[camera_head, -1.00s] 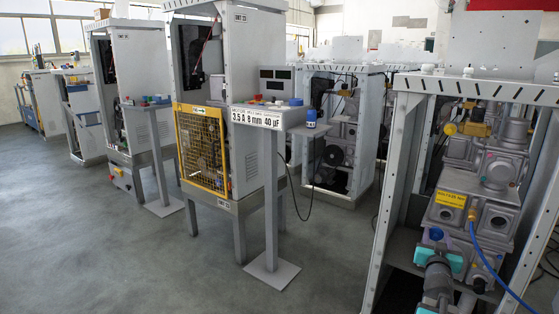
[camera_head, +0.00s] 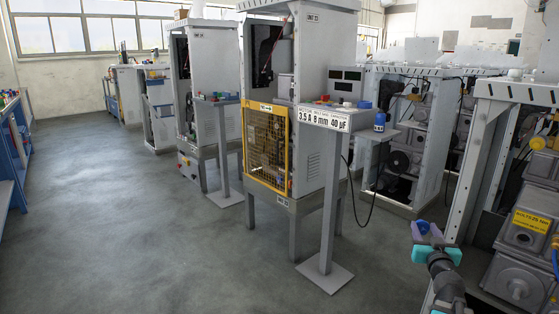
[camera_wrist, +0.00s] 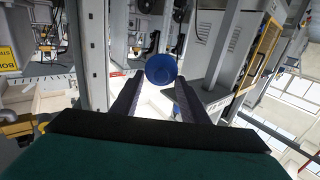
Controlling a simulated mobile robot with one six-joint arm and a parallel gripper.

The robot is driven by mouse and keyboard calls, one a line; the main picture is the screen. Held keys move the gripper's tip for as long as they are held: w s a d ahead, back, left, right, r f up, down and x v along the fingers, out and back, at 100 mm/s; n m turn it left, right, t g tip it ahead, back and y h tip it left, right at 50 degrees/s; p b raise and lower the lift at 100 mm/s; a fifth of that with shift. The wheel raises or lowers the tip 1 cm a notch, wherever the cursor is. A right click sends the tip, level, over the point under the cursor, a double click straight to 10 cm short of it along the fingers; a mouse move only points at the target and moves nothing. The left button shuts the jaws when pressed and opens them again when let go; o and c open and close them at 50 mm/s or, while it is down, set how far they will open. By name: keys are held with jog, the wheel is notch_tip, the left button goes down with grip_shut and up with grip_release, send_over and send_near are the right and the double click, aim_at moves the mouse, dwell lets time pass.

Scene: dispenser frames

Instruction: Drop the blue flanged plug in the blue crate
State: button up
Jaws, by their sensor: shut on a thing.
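My gripper (camera_head: 426,235) is at the lower right of the head view, with teal and purple parts. In the wrist view its two dark fingers (camera_wrist: 158,98) are shut on the blue flanged plug (camera_wrist: 161,69), whose round blue face shows at the fingertips. The plug is also a small blue patch in the head view (camera_head: 424,227). It is held in the air, clear of any surface. Blue bins (camera_head: 158,86) show small and far off at a back station; I cannot tell whether one is the blue crate.
A sign stand (camera_head: 326,118) with a foot plate and a yellow-guarded machine (camera_head: 266,145) stand at centre. A grey machine frame (camera_head: 470,160) is close to my arm at right. A blue rack (camera_head: 18,165) is at the left edge. Open floor (camera_head: 130,220) lies at left and centre.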

jog(key=w+a+r+n+y, duration=0.1)
jog(key=w+a+n+y, duration=0.3)
jog(key=a, duration=0.7)
jog(key=a+n+y, duration=0.3)
jog(key=a+y, duration=0.4)
jog(key=a, duration=0.4)
jog(key=s+a+f+n+g+y, duration=0.25)
jog(key=s+a+n+y, duration=0.2)
jog(key=a, duration=0.35)
jog(key=s+a+f+n+g+y, duration=0.1)
jog(key=s+a+n+g+y, duration=0.3)
jog(key=a, duration=0.3)
notch_tip(320, 180, up, 18)
jog(key=m+p, duration=0.1)
jog(key=p, duration=2.5)
jog(key=shift+a+y, duration=0.15)
jog(key=shift+y, duration=0.2)
